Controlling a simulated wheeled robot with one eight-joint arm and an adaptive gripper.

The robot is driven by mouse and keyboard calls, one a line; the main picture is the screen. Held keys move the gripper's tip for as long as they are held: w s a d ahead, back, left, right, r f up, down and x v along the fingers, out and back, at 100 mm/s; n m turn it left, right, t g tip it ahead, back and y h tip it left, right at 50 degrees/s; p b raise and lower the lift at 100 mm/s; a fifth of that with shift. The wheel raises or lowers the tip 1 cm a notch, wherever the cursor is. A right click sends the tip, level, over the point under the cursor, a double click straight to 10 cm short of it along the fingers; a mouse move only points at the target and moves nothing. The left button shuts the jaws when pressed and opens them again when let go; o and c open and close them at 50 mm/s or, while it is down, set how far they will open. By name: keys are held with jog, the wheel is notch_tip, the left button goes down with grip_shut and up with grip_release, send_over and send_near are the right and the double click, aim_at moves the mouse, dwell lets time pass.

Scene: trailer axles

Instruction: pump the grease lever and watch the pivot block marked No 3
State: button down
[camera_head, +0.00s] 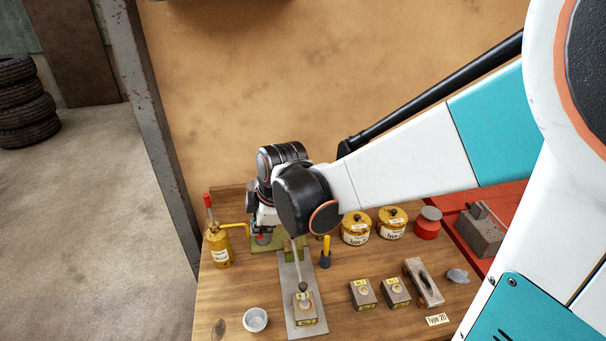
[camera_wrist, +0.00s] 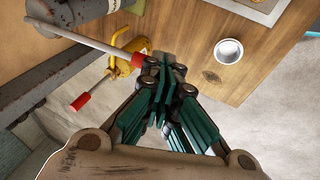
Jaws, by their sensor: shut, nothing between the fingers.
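The grease lever is a long pale rod (camera_wrist: 100,42) with a red end, running from a grey cylinder at the upper left of the wrist view. My gripper (camera_wrist: 168,72) is shut and empty, its green fingers close beside the red end; whether they touch is unclear. In the head view my wrist hides most of the pump and lever, and a green base (camera_head: 263,246) shows below. A pivot block (camera_head: 304,309) sits on a grey metal plate (camera_head: 289,275), with a thin pale line reaching its top. Its number is too small to read.
An empty cup (camera_head: 255,320) is near the front. Two labelled blocks (camera_head: 362,293) (camera_head: 396,292) and a rectangular metal piece (camera_head: 424,283) lie right. Yellow tins (camera_head: 356,230) stand behind.

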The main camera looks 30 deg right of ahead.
jog(key=p+v, duration=0.1)
jog(key=v, duration=0.7)
jog(key=shift+s+a+p, duration=0.2)
jog(key=shift+s+p, duration=0.15)
jog(key=shift+s, duration=0.1)
jog(key=shift+f, duration=0.1)
jog(key=s+d+f+m+t+h+b, duration=0.1)
jog(key=s+f+m+t+b, duration=0.1)
jog(key=s+f+m+b, duration=0.7)
jog(key=s+m+b, duration=0.2)
jog(key=m+b, duration=0.2)
jog(key=m, duration=0.1)
jog(key=shift+d+f+m+t, duration=0.2)
jog(key=shift+f+m+t, duration=0.2)
jog(key=shift+s, duration=0.1)
